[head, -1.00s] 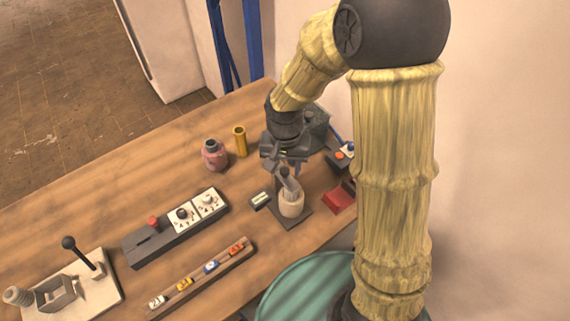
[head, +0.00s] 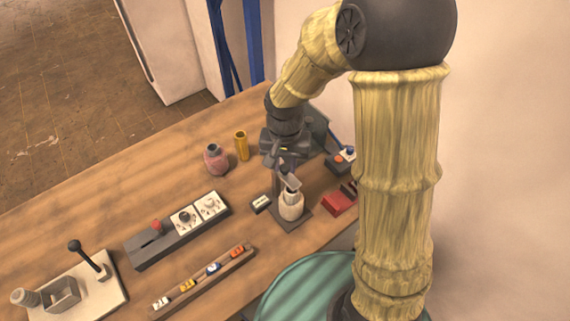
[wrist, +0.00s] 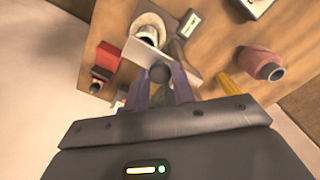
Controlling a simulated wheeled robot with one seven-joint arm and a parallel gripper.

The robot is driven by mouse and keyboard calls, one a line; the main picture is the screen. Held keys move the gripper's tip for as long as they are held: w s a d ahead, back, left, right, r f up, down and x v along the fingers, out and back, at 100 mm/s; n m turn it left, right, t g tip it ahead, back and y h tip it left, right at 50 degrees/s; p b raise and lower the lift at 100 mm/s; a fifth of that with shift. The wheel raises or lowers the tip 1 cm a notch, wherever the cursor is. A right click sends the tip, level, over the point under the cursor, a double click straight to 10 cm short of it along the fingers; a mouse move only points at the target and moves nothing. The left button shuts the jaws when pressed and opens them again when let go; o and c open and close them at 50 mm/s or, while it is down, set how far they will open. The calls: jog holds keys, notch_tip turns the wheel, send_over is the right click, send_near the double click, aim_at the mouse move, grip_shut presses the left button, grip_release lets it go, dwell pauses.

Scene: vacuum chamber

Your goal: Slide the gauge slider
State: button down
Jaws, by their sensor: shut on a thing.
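A long dark panel (head: 150,252) with a red slider knob (head: 157,226) and two white square dials lies on the bench, left of my arm; I take it for the gauge slider unit. My gripper (head: 284,166) is well to its right, above a white cylinder (head: 291,207) on a dark base. In the wrist view my gripper (wrist: 160,82) is shut on a dark round knob (wrist: 160,72). A grey plate lies just beyond the knob, beside the cylinder's white rim (wrist: 151,24). How the knob joins the plate is hidden.
A pink jar (head: 215,160) and a yellow tube (head: 241,146) stand left of my gripper. A rail with small numbered blocks (head: 205,283) and a lever board (head: 107,298) are nearer the front left. A red block (head: 339,204) sits to the right. Bare bench lies between the jar and the panel.

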aim_at(285, 167)
jog(key=shift+r, duration=0.6)
jog(key=shift+w, duration=0.2)
jog(key=shift+r, duration=0.1)
jog(key=c, duration=1.3)
grip_release()
jog(key=shift+o, duration=0.7)
jog(key=shift+s, duration=0.15)
notch_tip(285, 167, up, 17)
jog(key=b, duration=0.1)
jog(key=shift+r, duration=0.15)
